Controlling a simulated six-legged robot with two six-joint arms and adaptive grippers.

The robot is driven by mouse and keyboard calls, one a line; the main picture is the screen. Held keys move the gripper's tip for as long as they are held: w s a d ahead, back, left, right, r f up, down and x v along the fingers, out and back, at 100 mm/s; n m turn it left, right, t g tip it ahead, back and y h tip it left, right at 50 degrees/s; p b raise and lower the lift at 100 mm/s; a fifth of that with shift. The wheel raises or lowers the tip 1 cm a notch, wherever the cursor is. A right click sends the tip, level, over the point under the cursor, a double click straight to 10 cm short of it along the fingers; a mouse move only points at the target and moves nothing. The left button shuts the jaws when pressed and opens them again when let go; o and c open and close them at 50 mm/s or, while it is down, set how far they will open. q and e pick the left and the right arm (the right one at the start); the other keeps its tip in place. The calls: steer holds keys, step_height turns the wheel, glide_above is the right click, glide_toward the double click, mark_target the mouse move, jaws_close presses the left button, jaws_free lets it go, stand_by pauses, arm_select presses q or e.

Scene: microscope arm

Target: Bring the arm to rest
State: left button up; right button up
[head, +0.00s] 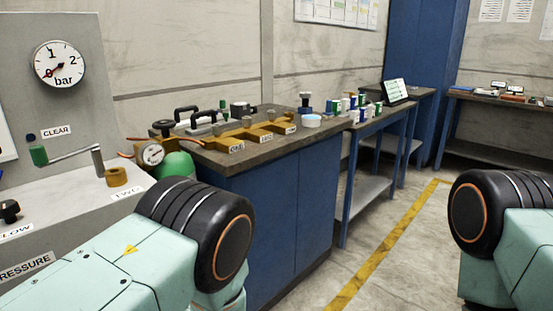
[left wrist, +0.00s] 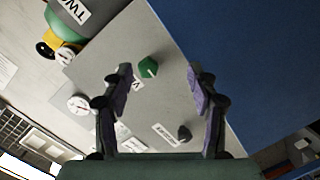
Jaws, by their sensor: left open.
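My left gripper (left wrist: 160,80) is open and empty in the left wrist view, its two fingers spread apart. Beyond and between the fingers is a grey panel with a green knob (left wrist: 148,67) and a dark knob (left wrist: 184,132). I cannot tell how far off they are, and I see no contact. My left arm (head: 120,265) comes in at the lower left of the head view and my right arm (head: 515,250) at the right edge. Neither gripper shows in the head view.
A grey panel with a bar gauge (head: 60,64) stands at the left. A blue bench (head: 275,220) carries a brass manifold (head: 250,135) and several small items. A side table (head: 375,125) holds bottles. Open floor (head: 400,270) with a yellow line lies right of the bench.

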arm_select(q)
steer(key=s+d+f+m+g+h, duration=0.1)
steer(key=s+f+m+g+h, duration=0.5)
steer(key=s+f+m, duration=0.6)
steer(key=s+d+r+m+g+h+p, duration=0.1)
steer(key=s+m+g+h, duration=0.4)
steer(key=s, duration=1.6)
steer(key=shift+d+r+m+g, duration=0.15)
steer(key=shift+d+m+g, duration=0.35)
steer(key=shift+m, duration=0.6)
steer(key=shift+s, duration=0.1)
